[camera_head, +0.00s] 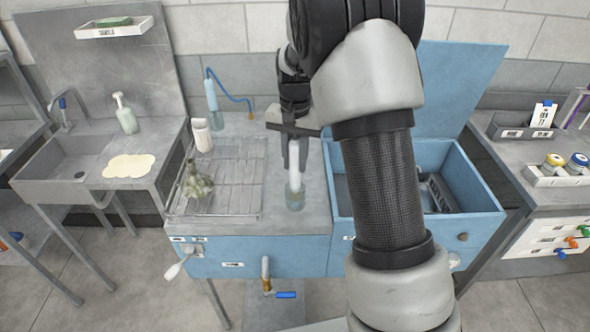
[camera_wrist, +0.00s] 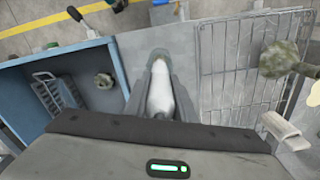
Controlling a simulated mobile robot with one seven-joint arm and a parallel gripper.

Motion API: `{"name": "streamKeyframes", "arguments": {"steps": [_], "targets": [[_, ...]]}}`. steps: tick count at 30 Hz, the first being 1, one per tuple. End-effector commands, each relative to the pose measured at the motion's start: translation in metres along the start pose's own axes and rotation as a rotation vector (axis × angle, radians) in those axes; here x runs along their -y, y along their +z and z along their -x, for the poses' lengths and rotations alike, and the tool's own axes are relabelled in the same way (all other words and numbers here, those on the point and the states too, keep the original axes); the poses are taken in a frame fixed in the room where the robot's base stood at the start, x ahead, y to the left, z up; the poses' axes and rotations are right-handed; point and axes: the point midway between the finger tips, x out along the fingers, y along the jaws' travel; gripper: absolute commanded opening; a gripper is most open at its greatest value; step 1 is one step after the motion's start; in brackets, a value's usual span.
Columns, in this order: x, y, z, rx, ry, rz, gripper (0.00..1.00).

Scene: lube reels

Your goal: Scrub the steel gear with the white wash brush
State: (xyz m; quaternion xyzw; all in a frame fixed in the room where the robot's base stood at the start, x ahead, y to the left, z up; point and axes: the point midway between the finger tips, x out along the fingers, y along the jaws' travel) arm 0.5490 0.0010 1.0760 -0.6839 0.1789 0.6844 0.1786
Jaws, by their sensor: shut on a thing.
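My gripper (camera_head: 294,160) points down over the grey counter left of the blue tub and is shut on the white wash brush (camera_head: 295,182). In the wrist view the white brush (camera_wrist: 160,98) lies between the fingers. Its lower end meets a translucent blue-green part (camera_head: 295,201); I cannot tell whether this is a cup or bristles. A grimy, lumpy grey thing (camera_wrist: 103,81) sits inside the tub in the wrist view; it may be the steel gear, but its teeth are not clear. My arm hides that part of the tub in the head view.
A wire rack (camera_head: 235,185) left of my gripper holds a mottled grey-green object (camera_head: 197,181). The blue tub (camera_head: 485,196) has a raised lid and holds a wire basket (camera_head: 437,194). A sink (camera_head: 80,165) is far left.

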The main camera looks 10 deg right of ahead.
Motion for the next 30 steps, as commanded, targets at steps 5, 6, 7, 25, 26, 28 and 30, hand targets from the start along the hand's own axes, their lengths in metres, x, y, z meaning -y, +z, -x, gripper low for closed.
{"name": "streamKeyframes", "arguments": {"steps": [5, 6, 7, 25, 26, 28, 30], "targets": [[0.001, -0.001, 0.04, -0.005, -0.003, 0.0, 0.0], [0.001, -0.001, 0.047, -0.005, -0.003, 0.0, 0.0], [0.001, -0.001, 0.051, -0.004, -0.003, 0.0, 0.0], [0.0, 0.0, 0.094, -0.001, -0.001, 0.0, 0.0], [0.0, 0.0, 0.094, -0.001, -0.001, 0.0, 0.0], [-0.002, -0.002, 0.093, -0.001, -0.001, -0.001, 0.0], [-0.007, -0.006, 0.093, -0.001, 0.0, -0.003, 0.0]]}}
